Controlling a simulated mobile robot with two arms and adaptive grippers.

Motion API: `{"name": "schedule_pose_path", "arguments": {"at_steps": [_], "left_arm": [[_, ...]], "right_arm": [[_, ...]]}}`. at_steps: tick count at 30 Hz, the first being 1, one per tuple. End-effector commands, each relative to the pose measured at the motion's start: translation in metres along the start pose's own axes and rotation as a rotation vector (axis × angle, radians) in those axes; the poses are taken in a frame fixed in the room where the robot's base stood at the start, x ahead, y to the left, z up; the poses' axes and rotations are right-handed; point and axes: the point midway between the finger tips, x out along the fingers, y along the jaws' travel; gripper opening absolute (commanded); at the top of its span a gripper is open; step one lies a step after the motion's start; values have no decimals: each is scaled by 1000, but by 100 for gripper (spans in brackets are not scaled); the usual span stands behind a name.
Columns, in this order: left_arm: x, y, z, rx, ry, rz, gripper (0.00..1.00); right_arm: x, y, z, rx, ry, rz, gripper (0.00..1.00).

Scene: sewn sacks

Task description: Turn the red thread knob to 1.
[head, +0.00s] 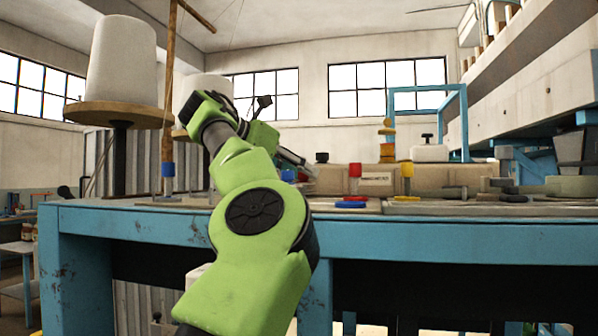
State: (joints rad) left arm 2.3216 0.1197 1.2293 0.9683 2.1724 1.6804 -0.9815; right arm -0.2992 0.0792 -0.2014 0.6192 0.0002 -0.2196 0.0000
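My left arm rises in front of the bench. My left gripper (302,164) is small and partly hidden behind my arm, to the left of the red cylinder and apart from it in the picture. Its fingers are too small to judge. My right gripper is not in view.
The blue bench (420,240) spans the view. A yellow-topped post (407,170) stands right of the red cylinder, with a beige machine body (330,178) behind. A blue-topped post (168,170) and a large white thread cone (121,60) stand at left. Dark parts lie at right.

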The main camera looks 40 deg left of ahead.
Motion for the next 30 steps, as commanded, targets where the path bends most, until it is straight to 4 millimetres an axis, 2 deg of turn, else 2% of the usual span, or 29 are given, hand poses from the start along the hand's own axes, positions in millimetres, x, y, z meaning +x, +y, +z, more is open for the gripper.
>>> {"name": "schedule_pose_path", "arguments": {"at_steps": [5,18,24,30], "left_arm": [[-14,0,2,0,-4,2,33],[-100,0,0,-1,-1,0,33],[-116,0,0,0,2,-1,33],[-118,0,0,0,3,-1,33]], "right_arm": [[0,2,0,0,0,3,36],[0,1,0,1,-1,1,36],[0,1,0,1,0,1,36],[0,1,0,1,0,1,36]]}}
